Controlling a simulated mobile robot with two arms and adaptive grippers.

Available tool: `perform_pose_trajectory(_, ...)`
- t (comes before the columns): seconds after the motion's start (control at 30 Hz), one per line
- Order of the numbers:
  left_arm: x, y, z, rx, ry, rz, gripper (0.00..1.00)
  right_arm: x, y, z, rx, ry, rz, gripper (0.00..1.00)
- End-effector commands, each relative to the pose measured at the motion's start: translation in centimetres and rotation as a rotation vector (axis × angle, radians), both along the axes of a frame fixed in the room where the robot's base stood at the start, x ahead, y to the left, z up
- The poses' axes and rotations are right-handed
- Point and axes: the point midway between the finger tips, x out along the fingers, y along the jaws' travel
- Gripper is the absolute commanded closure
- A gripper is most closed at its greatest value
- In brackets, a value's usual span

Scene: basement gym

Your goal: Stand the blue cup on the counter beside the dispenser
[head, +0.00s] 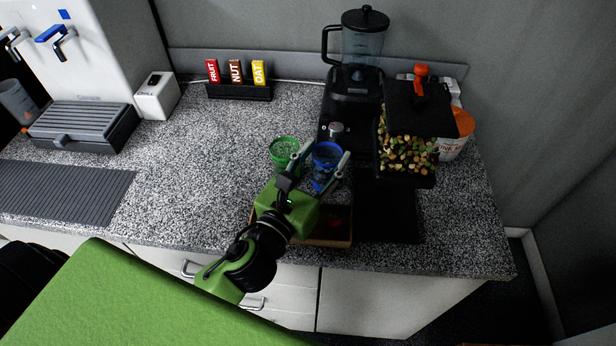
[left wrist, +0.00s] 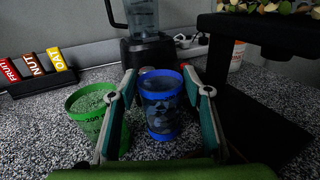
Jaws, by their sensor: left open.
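The blue cup (head: 325,166) is upright between the two fingers of my left gripper (head: 325,155). In the left wrist view the cup (left wrist: 161,108) appears to stand on the speckled counter (head: 215,150), with a finger on each side. My left gripper is open around it; contact with the fingers is hard to tell. A black-topped dispenser (head: 406,155) full of nuts stands just right of the cup. My right gripper is not in view.
A green cup (head: 284,150) stands close left of the blue one, beside the left finger. A blender (head: 357,85) is behind. A shallow brown box (head: 338,243) lies at the front edge, partly hidden by my arm. The counter's middle left is clear.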

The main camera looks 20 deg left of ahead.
Motion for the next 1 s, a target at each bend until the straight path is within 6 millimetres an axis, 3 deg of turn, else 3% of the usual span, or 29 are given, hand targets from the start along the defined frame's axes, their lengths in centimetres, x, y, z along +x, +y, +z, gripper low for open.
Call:
perform_pose_trajectory(0.4,-8.1,0.9,-0.1,-0.002,0.004,0.001,0.55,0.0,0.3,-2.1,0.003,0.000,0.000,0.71)
perform_pose_trajectory(0.7,-10.2,1.2,0.1,-0.001,0.000,0.001,0.55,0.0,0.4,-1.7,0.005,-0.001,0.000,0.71)
perform_pose_trajectory(1.0,-10.4,1.2,0.1,0.000,-0.001,-0.001,0.55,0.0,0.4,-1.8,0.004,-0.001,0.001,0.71)
